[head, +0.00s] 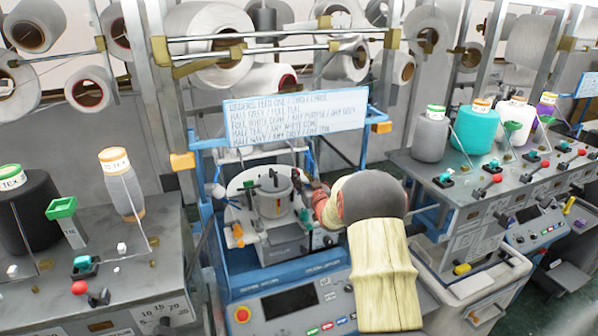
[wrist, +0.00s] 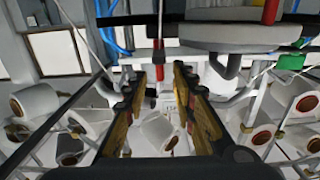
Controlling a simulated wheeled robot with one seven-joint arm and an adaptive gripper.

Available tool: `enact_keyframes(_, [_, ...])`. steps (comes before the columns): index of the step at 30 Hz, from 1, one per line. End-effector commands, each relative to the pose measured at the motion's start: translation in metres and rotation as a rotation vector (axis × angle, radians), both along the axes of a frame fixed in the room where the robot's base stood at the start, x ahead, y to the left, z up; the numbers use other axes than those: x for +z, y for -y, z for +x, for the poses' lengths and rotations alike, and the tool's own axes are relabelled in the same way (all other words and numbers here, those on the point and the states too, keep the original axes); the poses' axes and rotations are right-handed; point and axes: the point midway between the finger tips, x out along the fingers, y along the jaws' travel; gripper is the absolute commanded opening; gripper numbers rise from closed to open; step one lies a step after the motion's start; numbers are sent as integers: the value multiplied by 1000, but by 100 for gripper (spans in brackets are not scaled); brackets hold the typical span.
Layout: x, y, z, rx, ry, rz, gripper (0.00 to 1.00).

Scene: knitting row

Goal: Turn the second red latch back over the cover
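The knitting machine's round grey cover (head: 272,200) sits in a blue frame in the middle of the head view. In the wrist view the grey housing (wrist: 225,35) fills the upper right. A slim red latch (wrist: 158,56) hangs upright there, ahead of the gap between my fingertips; another red piece (wrist: 270,11) shows further right. My gripper (wrist: 158,78) is open, with a finger on each side and nothing clearly held. In the head view my arm comes from the lower right to the cover's right side and hides much of the gripper and that side; contact cannot be told.
A white sign (head: 295,118) hangs above the machine on the blue frame. An orange lever (head: 238,235) stands at the cover's left. Yarn cones stand on side benches (head: 160,235), with several knobs and guides. The control panel (head: 290,302) is in front.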

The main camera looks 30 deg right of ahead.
Motion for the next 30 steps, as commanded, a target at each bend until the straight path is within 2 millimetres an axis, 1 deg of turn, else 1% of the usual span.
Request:
enact_keyframes(1, [2,1,6,0,1,0,26])
enact_keyframes(6, [1,4,19,0,1,0,26])
enact_keyframes(10, [0,5,22,-1,0,0,26])
enact_keyframes(17, [0,5,23,-1,0,0,26])
enact_keyframes(30, [1,5,23,-1,0,0,2])
